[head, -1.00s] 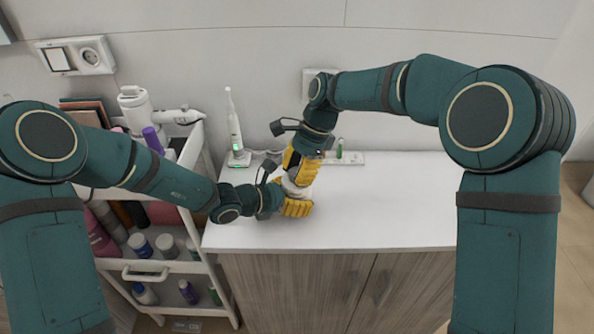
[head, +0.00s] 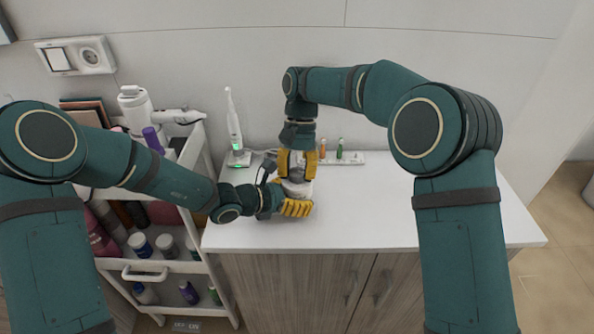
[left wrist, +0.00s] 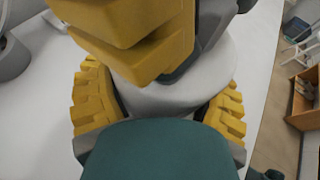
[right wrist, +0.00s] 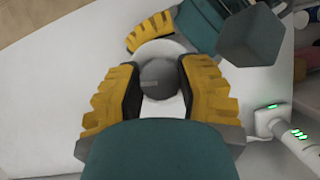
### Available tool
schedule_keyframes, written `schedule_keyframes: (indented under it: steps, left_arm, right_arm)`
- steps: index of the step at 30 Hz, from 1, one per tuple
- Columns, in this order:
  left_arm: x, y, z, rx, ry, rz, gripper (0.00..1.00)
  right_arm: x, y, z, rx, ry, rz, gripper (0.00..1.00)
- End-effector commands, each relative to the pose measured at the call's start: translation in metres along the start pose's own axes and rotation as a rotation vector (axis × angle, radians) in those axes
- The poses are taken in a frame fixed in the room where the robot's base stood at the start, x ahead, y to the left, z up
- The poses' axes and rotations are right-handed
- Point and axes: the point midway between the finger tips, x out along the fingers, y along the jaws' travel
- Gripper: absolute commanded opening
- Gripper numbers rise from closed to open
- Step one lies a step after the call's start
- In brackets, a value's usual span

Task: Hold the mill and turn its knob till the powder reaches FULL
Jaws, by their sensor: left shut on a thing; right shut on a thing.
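The mill (head: 297,187) stands upright on the white cabinet top, pale and mostly covered by my grippers. My left gripper (head: 298,207) is shut around its lower body from the left; the left wrist view shows the pale body (left wrist: 165,98) between the yellow fingers. My right gripper (head: 297,168) comes from above and is shut on the mill's dark grey round knob (right wrist: 160,79), which has a small mark on its top. In the right wrist view a pale rim shows around the knob. The powder and any FULL mark are hidden.
An electric toothbrush (head: 234,125) on a lit charger stands behind the left gripper. A white strip (head: 352,158) with small coloured vials lies at the back. A cart (head: 150,268) with bottles stands at the left. The cabinet top (head: 400,215) is clear on the right.

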Motion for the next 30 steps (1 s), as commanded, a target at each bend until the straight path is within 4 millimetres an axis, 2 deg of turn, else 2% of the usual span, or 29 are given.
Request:
schedule_keyframes:
  steps: [12,27,28,30]
  left_arm:
    - [0.0006,-0.0009,0.0027,0.003,-0.006,-0.002,0.30]
    - [0.0006,-0.0009,0.0028,0.004,-0.006,-0.002,0.30]
    - [0.0006,-0.0009,0.0028,0.004,-0.006,-0.002,0.30]
    - [0.0005,-0.0008,0.0027,0.003,-0.006,-0.002,0.30]
  right_arm:
    - [0.0021,0.0002,-0.0009,-0.157,-0.002,0.066,0.01]
    - [0.0020,0.0002,-0.0008,-0.173,-0.002,0.073,0.01]
    - [0.0020,0.0002,-0.0008,-0.173,-0.002,0.073,0.43]
    - [0.0019,0.0002,-0.0007,-0.173,-0.002,0.073,0.67]
